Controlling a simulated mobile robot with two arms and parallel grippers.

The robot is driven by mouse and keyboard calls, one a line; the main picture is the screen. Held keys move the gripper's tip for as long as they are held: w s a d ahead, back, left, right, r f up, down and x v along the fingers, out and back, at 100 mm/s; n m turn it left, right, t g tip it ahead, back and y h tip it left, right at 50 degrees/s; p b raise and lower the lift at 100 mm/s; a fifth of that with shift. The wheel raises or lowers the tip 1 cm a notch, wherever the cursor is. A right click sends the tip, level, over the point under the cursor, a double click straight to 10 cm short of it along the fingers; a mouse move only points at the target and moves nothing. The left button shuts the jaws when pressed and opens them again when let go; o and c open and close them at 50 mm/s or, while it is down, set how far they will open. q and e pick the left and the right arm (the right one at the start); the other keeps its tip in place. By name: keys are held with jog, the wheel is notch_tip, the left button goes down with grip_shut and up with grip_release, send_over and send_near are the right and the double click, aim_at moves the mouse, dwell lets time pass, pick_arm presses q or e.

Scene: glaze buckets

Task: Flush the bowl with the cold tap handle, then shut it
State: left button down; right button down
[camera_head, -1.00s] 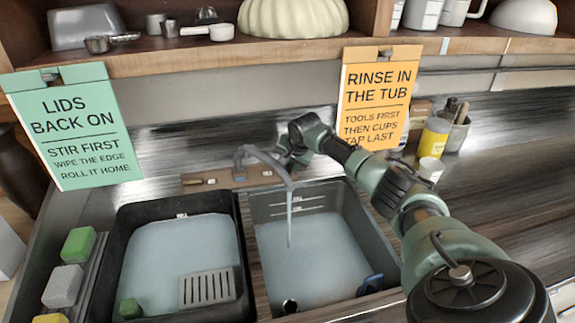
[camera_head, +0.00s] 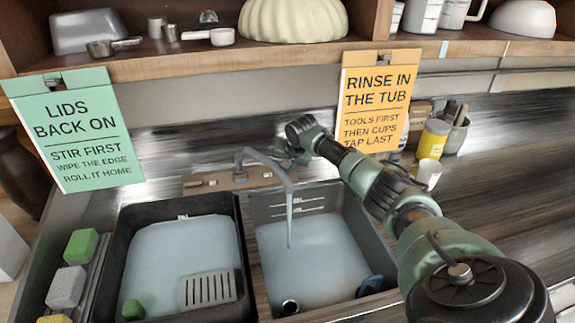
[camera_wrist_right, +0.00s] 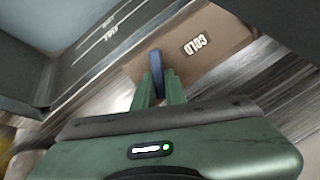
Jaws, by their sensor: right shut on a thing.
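The grey tap (camera_head: 262,157) stands behind the right basin (camera_head: 375,240), and a stream of water (camera_head: 289,222) falls from its spout into the basin. Cloudy pale water stands in that basin, which I take to be the bowl. My right gripper (camera_head: 284,150) is behind the spout, partly hidden by the tap and its own arm. In the right wrist view, my right gripper (camera_wrist_right: 160,90) is shut on the blue cold tap handle (camera_wrist_right: 156,60), beside a brown plate marked COLD (camera_wrist_right: 197,43). My left gripper is not in view.
A black tub (camera_head: 118,250) with cloudy water and a grey grate (camera_head: 207,291) is left of the basin. An orange sign (camera_head: 380,95) hangs close behind my right arm. A white cup (camera_head: 428,174) and a yellow tin (camera_head: 433,139) stand to its right.

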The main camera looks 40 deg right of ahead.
jog(key=shift+w+a+r+n+p, duration=0.1)
jog(key=shift+n+p, duration=0.45)
jog(key=shift+n, duration=0.55)
jog(key=shift+a+n+g+h+p, duration=0.15)
jog(key=shift+n+g+h+p, duration=0.25)
jog(key=shift+n, duration=1)
jog(key=c, duration=1.5)
grip_release()
jog(key=shift+o, duration=0.2)
jog(key=v, duration=0.7)
jog(key=shift+r+b, duration=0.2)
jog(key=shift+b, duration=0.25)
jog(key=shift+s+f, duration=0.1)
jog(key=shift+s, duration=0.2)
